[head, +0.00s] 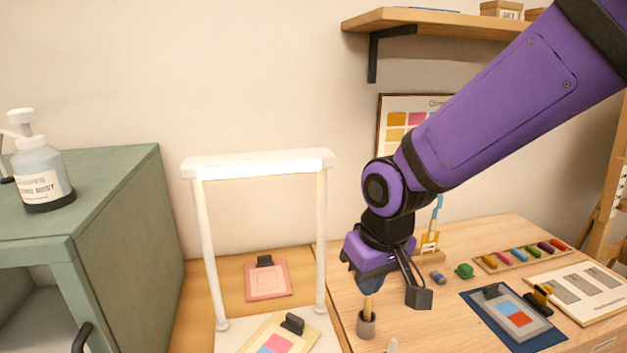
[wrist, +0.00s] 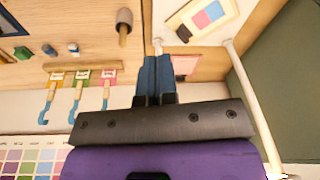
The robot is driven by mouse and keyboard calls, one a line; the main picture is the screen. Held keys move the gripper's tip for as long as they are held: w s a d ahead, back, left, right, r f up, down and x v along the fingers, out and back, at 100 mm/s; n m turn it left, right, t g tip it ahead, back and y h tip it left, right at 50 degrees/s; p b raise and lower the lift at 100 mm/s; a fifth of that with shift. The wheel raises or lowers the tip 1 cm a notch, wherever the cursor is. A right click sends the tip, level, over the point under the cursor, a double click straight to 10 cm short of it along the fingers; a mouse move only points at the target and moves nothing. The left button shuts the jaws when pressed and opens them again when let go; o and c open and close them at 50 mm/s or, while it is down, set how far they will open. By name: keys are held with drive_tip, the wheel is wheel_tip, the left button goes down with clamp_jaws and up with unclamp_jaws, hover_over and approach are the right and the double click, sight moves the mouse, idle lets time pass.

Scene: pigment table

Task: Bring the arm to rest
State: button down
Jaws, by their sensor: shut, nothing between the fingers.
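My purple arm reaches in from the upper right of the head view and bends down at a dark wrist joint. My gripper (head: 369,285) points down over the left part of the wooden table (head: 400,325). In the wrist view the blue fingers of my gripper (wrist: 156,60) are pressed together with nothing between them. In the head view a small grey cup with a wooden handle (head: 367,323) stands just below the fingers. In the wrist view that cup (wrist: 124,15) appears beside the fingertips, apart from them.
A white lit frame (head: 258,164) stands left of my gripper, with a pink clipboard (head: 268,281) behind it. A blue mat (head: 546,339), pigment sticks (head: 522,253) and a wall shelf (head: 450,22) are right.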

drive_tip(key=s+d+r+m+t, duration=0.2)
drive_tip(key=s+d+r+m, duration=0.1)
drive_tip(key=d+r, duration=0.75)
drive_tip(key=s+d+r+m+t+h, duration=0.1)
drive_tip(key=s+d+r, duration=0.3)
drive_tip(key=s+d, duration=0.4)
drive_tip(key=shift+s+d+m+t, duration=0.3)
drive_tip(key=shift+d+m, duration=0.4)
drive_tip(key=shift+d, duration=0.9)
